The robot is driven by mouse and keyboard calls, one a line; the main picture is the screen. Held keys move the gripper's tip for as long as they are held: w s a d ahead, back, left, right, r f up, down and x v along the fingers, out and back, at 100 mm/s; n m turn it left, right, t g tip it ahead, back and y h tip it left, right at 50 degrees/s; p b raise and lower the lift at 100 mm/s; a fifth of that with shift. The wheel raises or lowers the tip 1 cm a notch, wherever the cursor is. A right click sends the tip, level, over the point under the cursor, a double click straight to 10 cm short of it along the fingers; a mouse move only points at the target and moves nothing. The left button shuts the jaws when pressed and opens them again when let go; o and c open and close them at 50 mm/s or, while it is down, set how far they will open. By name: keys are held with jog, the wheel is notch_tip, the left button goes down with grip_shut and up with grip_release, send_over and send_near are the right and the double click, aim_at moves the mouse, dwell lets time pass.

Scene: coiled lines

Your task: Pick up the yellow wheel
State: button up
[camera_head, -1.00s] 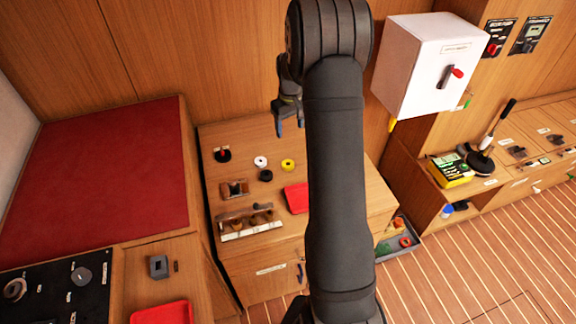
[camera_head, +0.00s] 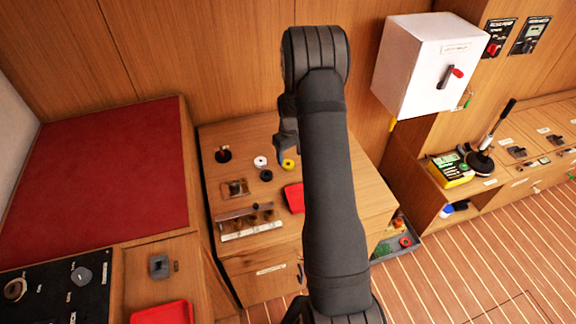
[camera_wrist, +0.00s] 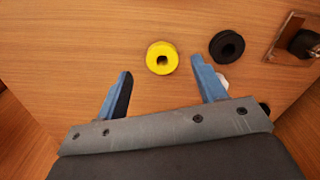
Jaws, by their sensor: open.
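The yellow wheel (camera_wrist: 151,57) lies flat on the wooden counter, its dark centre hole facing up in the wrist view. In the head view the yellow wheel (camera_head: 288,165) shows just below my gripper, partly hidden by it. My gripper (camera_wrist: 160,75) is open, with its two blue fingers apart and nothing between them. In the wrist view the wheel appears just beyond the fingertips, between their lines. In the head view my gripper (camera_head: 287,155) is over the counter; its exact height above the wheel is hard to tell.
A black wheel (camera_wrist: 227,46) lies close to the right finger in the wrist view. A white wheel (camera_head: 260,162) is partly hidden behind that finger. A red tray (camera_head: 294,198) and a rack (camera_head: 249,223) stand nearer on the counter (camera_head: 221,270). A white cabinet (camera_head: 421,70) hangs to the right.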

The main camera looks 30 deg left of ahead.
aim_at(289, 162)
notch_tip(289, 162, down, 5)
jog(key=shift+a+r, duration=0.1)
jog(key=shift+r, duration=0.1)
jog(key=c, duration=1)
jog(key=shift+c, duration=0.2)
jog(key=shift+r, duration=0.1)
